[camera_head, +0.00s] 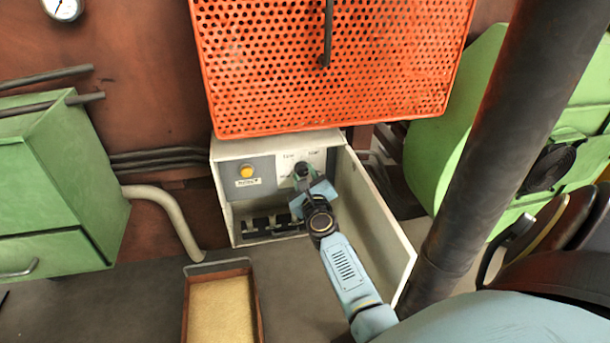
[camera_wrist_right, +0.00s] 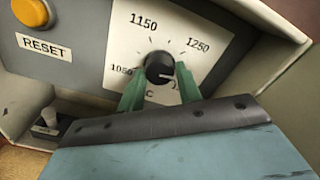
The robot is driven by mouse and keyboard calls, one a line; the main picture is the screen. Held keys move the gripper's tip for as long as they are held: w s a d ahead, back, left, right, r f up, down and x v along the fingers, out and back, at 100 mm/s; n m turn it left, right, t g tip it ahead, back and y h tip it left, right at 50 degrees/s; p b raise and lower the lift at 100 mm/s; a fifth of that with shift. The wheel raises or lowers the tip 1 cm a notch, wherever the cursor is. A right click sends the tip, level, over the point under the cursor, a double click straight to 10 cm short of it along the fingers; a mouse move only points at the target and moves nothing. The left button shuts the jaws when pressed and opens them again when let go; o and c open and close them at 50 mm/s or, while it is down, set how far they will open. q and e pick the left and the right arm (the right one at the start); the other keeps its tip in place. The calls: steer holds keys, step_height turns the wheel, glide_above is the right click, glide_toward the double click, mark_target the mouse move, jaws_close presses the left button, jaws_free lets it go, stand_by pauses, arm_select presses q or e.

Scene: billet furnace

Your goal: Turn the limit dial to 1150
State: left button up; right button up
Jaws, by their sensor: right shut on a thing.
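The limit dial's black knob (camera_wrist_right: 160,68) sits on a white scale plate (camera_wrist_right: 205,22), which also shows in the head view (camera_head: 316,158). The plate reads 1050, 1150 and 1250, with another number at lower right partly hidden by a finger. A pale line on the knob points right and slightly down, away from 1150. My right gripper (camera_wrist_right: 160,78) is shut on the knob, one green finger on each side. In the head view my right gripper (camera_head: 303,173) covers most of the knob. My left gripper is not in view.
The dial is inside an open grey box (camera_head: 228,215) with its door (camera_head: 375,215) swung out at right. A yellow RESET button (camera_head: 246,171) is left of the dial, switches (camera_head: 272,224) below. An orange perforated guard (camera_head: 330,70) hangs above. A dark pipe (camera_head: 500,130) stands at right.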

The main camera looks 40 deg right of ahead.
steer(key=shift+n, duration=0.6)
steer(key=shift+n+p, duration=0.3)
steer(key=shift+n, duration=0.1)
steer(key=n+p, duration=0.4)
steer(key=n, duration=0.5)
steer(key=shift+r, duration=0.2)
steer(key=n+p, duration=0.2)
steer(key=n, duration=0.3)
steer(key=shift+n+p, duration=0.3)
steer(key=shift+p, duration=0.05)
steer(key=n+p, duration=0.1)
steer(key=n, duration=0.3)
steer(key=shift+p, duration=0.3)
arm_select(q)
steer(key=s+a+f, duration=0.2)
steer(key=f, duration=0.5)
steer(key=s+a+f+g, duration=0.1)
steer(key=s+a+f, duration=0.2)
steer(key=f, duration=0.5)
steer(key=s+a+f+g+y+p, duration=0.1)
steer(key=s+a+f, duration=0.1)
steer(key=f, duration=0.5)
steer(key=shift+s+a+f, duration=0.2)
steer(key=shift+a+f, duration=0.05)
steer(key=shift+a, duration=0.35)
arm_select(e)
steer(key=shift+n, duration=2)
